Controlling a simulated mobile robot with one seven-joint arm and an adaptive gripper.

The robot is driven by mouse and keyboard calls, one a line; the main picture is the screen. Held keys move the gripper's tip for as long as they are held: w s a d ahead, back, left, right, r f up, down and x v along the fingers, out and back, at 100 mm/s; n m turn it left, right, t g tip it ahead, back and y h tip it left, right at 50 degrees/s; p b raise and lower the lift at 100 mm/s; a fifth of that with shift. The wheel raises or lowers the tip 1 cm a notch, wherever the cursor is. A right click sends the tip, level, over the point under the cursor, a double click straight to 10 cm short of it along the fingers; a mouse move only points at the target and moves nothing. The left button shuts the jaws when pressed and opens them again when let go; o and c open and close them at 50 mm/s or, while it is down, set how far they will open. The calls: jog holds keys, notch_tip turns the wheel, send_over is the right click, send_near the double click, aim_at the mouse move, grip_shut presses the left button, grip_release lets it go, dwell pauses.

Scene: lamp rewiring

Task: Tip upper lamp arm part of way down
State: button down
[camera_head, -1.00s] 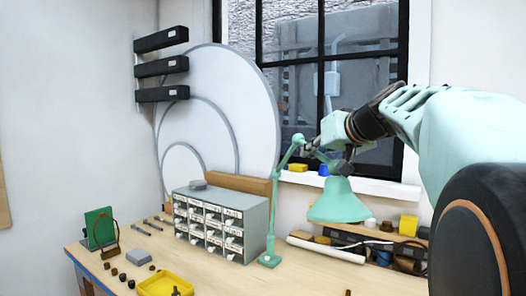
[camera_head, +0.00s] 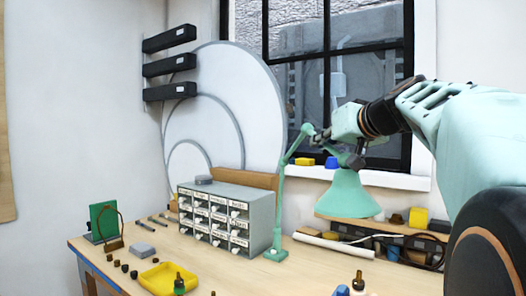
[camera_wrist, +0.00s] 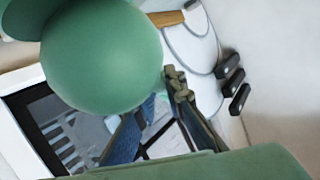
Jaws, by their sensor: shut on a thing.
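The green desk lamp stands on the bench, its base (camera_head: 276,254) in front of the drawer cabinet's right end. Its lower arm (camera_head: 282,195) rises to an elbow near the window. The short upper arm slopes down right from there, partly hidden by my gripper (camera_head: 320,137). The bell-shaped shade (camera_head: 348,194) hangs open side down at its end, above the bench. My gripper is at the upper arm near the elbow, shut on it; the exact contact is hard to see. In the wrist view the rounded green shade (camera_wrist: 100,55) fills the upper left, close to the fingers.
The drawer cabinet (camera_head: 228,218) stands left of the lamp. Low shelving with small items (camera_head: 390,229) is behind and right of the shade. Bottles (camera_head: 358,284) and a yellow tray (camera_head: 162,276) are at the front. The window (camera_head: 340,85) is close behind my gripper.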

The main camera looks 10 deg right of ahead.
jog(key=shift+s+f+t+b, duration=0.3)
jog(key=shift+f+b, duration=0.65)
jog(key=shift+b, duration=1.15)
jog(key=shift+s+f+t+b, duration=0.1)
jog(key=shift+f+t+b, duration=0.25)
jog(key=shift+f+b, duration=1.2)
jog(key=shift+s+f+t+b, duration=0.15)
jog(key=shift+f+t+b, duration=0.2)
jog(key=shift+b, duration=2.35)
jog(key=c, duration=2)
grip_release()
jog(key=shift+o, duration=0.2)
jog(key=shift+r, duration=0.1)
jog(key=shift+r, duration=0.1)
jog(key=shift+r, duration=4.9)
